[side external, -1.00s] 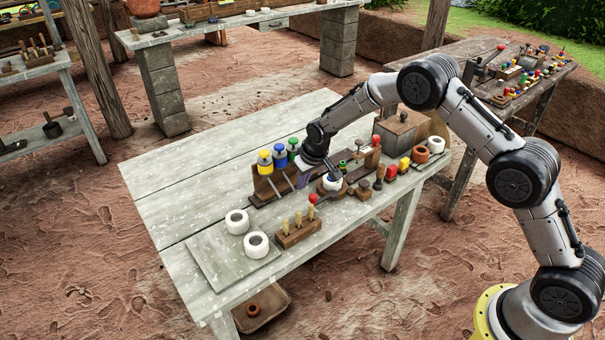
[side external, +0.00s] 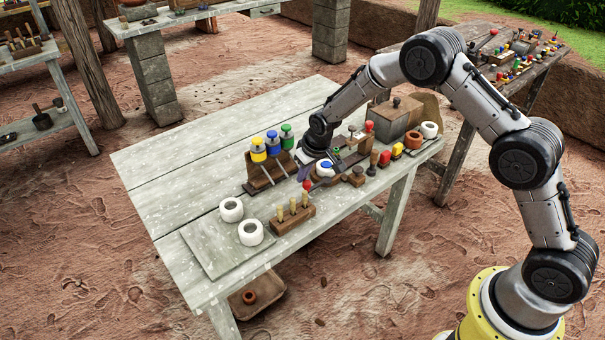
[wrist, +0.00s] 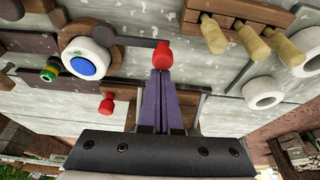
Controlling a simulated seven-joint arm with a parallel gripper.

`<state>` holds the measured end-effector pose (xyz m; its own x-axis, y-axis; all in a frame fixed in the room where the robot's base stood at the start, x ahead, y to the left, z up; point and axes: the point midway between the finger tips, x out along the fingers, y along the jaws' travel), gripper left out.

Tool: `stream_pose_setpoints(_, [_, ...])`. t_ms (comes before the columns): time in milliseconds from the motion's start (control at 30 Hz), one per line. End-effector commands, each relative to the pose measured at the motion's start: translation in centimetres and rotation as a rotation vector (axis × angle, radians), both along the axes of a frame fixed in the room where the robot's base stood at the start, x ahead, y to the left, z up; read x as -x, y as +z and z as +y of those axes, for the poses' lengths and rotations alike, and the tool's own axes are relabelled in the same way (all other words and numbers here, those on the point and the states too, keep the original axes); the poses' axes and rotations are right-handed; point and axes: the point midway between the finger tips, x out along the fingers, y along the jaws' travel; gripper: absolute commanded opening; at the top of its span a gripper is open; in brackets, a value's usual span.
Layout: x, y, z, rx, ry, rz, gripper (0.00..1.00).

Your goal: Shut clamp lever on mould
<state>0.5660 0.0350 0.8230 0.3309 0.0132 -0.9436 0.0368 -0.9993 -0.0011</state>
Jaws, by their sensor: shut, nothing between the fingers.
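The mould (side external: 325,170) is a white round piece with a blue centre on a brown wooden block; it also shows left of centre in the wrist view (wrist: 87,66). A dark clamp lever (wrist: 128,40) starts beside it and ends in a red knob (wrist: 162,54), pointing away from the mould. In the side view the knob (side external: 306,184) stands left of and nearer the camera than the mould. My gripper (wrist: 160,72) has purple fingers, shut together and empty, with their tips right at the knob. I cannot tell whether they touch it. In the side view my gripper (side external: 303,174) is partly hidden.
A block with wooden-handled tools (side external: 292,217) stands close in front of the knob. Two white rings (side external: 231,210) (side external: 251,232) are at the slab on the left. Yellow, blue and green-topped items (side external: 272,145) stand behind. The table's left part (side external: 180,165) is clear.

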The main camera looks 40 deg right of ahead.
Motion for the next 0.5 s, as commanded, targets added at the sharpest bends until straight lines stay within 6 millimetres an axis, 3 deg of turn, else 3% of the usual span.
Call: stream_pose_setpoints(500, [0.66,-0.04,0.05,0.0,0.083,0.002,0.0])
